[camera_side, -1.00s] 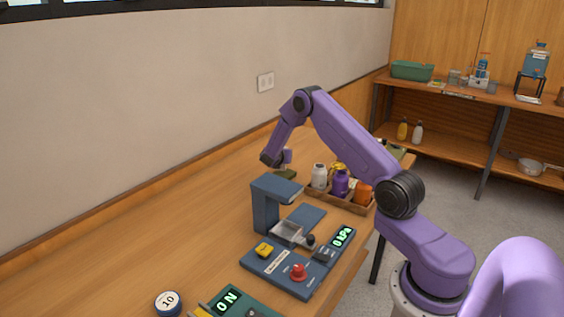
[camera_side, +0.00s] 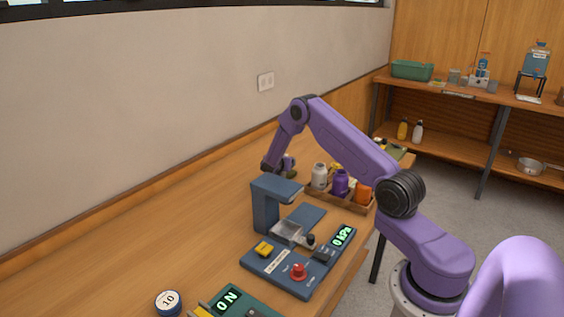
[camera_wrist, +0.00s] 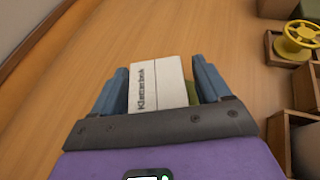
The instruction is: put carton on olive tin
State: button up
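The carton (camera_wrist: 157,85) is white with dark lettering and lies between the two blue fingers of my gripper (camera_wrist: 161,82) in the wrist view. A narrow gap shows between the carton and the right finger, so the fingers look open around it. The olive tin (camera_wrist: 193,92) shows as a green strip in that gap, below the carton. In the side view my gripper (camera_side: 279,168) is low over the table behind the blue press, with the olive tin (camera_side: 291,173) partly hidden beside it. Contact between carton and tin is not clear.
A wooden tray (camera_side: 351,205) with white, purple and orange bottles stands just right. A yellow valve wheel (camera_wrist: 298,38) shows beside it in the wrist view. The blue press (camera_side: 265,205) stands in front. Bare table lies left.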

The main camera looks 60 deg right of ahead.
jog(key=shift+r, duration=0.1)
jog(key=shift+a+r, duration=0.15)
jog(key=shift+a, duration=0.05)
jog(key=shift+v, duration=1.2)
jog(key=shift+a+r, duration=0.1)
jog(key=shift+r, duration=3.45)
